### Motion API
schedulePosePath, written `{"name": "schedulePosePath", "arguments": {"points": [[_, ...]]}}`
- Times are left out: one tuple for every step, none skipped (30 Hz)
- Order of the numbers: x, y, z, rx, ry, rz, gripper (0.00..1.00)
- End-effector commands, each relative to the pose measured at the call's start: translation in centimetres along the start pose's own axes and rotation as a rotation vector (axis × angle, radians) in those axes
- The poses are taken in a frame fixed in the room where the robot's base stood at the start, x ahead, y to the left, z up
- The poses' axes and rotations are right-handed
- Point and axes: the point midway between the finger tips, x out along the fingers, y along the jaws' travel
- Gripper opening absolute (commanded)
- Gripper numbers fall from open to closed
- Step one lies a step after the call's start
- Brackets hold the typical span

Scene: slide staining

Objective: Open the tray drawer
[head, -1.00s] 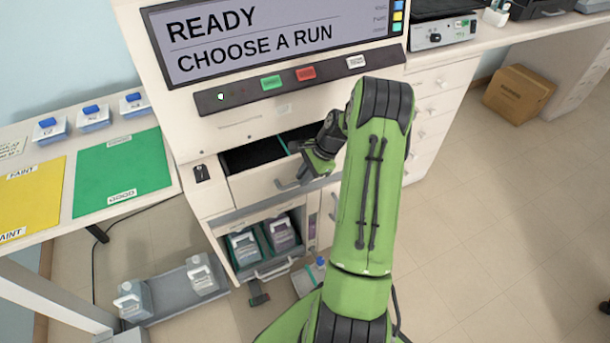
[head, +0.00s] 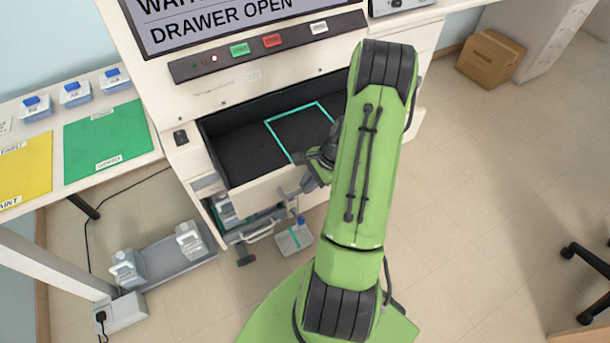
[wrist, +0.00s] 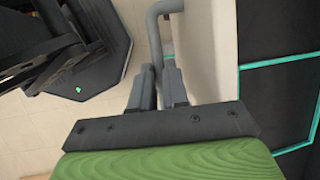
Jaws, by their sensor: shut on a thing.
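The tray drawer (head: 262,192) of the white machine stands pulled out in the head view. Its dark inside is empty apart from a teal outlined square (head: 303,128) on the floor of it. The drawer's grey bar handle (wrist: 158,40) shows in the wrist view along the pale drawer front (wrist: 205,50). My gripper (wrist: 160,90) is shut on this handle, with one finger on each side. In the head view my gripper (head: 300,185) is at the drawer front, partly hidden by my arm.
The machine's screen (head: 215,20) reads "DRAWER OPEN", with its top line cut off. A grey floor tray (head: 178,262) holds jugs at left. A white container (head: 293,238) stands on the floor near the drawer.

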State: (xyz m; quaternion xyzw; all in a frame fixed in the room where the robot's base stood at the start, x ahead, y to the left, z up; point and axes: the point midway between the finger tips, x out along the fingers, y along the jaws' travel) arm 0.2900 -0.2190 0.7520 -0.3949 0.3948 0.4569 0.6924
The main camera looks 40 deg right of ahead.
Motion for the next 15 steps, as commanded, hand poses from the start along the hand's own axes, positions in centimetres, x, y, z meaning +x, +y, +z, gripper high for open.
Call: {"name": "schedulePosePath", "arguments": {"points": [[-0.1, 0.06, 0.05, -0.001, 0.0, -0.002, 0.0], [-0.11, 0.12, 0.05, -0.001, 0.0, -0.003, 0.0], [-0.12, 0.16, 0.05, -0.002, 0.0, -0.003, 0.0], [-0.12, 0.19, 0.05, -0.002, 0.0, -0.003, 0.0], [-0.12, 0.2, 0.05, -0.003, 0.0, -0.003, 0.0], [-0.12, 0.21, 0.05, -0.003, 0.0, -0.003, 0.0], [-0.12, 0.21, 0.05, -0.003, 0.0, -0.003, 0.0], [-0.12, 0.21, 0.05, -0.003, 0.0, -0.003, 0.0], [-0.12, 0.2, 0.04, -0.003, 0.0, -0.003, 0.0], [-0.12, 0.2, 0.04, -0.003, 0.0, -0.003, 0.0], [-0.12, 0.19, 0.04, -0.003, 0.0, -0.003, 0.0], [-0.12, 0.19, 0.04, -0.003, 0.0, -0.003, 0.0], [-0.12, 0.19, 0.04, -0.003, 0.001, -0.003, 0.0], [-0.12, 0.18, 0.04, -0.003, 0.001, -0.004, 0.18], [-0.12, 0.18, 0.04, -0.003, 0.001, -0.004, 0.24]]}}
